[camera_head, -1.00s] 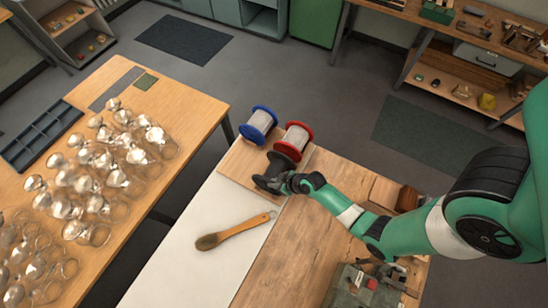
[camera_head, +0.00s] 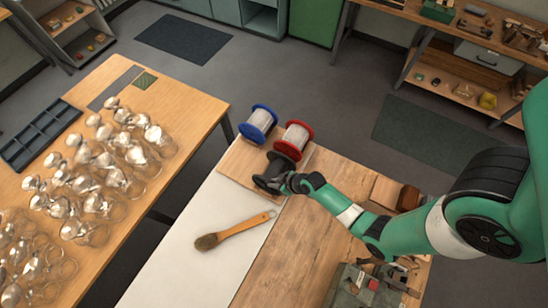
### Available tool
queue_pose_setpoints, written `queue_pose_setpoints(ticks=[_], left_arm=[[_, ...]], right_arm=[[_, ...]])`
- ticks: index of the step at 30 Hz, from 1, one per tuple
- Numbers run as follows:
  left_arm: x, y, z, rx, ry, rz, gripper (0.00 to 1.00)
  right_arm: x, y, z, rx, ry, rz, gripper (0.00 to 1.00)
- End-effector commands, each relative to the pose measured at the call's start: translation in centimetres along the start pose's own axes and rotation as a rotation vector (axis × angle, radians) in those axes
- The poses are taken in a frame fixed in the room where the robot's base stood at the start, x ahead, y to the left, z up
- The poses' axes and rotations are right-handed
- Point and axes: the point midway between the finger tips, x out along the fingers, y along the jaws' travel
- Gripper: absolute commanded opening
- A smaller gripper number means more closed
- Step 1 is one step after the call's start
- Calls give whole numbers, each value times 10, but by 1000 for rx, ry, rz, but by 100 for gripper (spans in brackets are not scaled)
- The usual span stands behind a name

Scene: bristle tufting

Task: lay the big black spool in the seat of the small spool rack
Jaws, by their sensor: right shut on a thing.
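The big black spool (camera_head: 270,174) is at the near end of a wooden board, in front of the red spool. My right gripper (camera_head: 286,183) is shut on the black spool; its fingers are dark against the spool and hard to make out. I cannot tell whether the spool touches the board. The small spool rack seems to be the wooden board (camera_head: 236,163) at the table's far end, which bears a blue-flanged spool (camera_head: 258,124) and a red-flanged spool (camera_head: 294,140). The seat itself is hidden. My left gripper is not in view.
A wooden-handled brush (camera_head: 235,232) lies on the white sheet (camera_head: 180,262) left of the gripper. Wooden blocks (camera_head: 386,191) and a tool tray (camera_head: 352,290) are at the right.

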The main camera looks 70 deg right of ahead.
Motion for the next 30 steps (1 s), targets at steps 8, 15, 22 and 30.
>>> queue_pose_setpoints(ticks=[8, 15, 22, 30], left_arm=[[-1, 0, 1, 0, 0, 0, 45], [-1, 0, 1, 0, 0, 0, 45], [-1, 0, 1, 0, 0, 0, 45], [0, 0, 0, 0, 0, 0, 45]], right_arm=[[1, 1, -1, -1, 4, 2, 37], [1, 0, 0, -1, 2, 1, 49], [2, 0, 2, 1, -3, -1, 74], [0, 0, 0, 0, -1, 0, 74]])
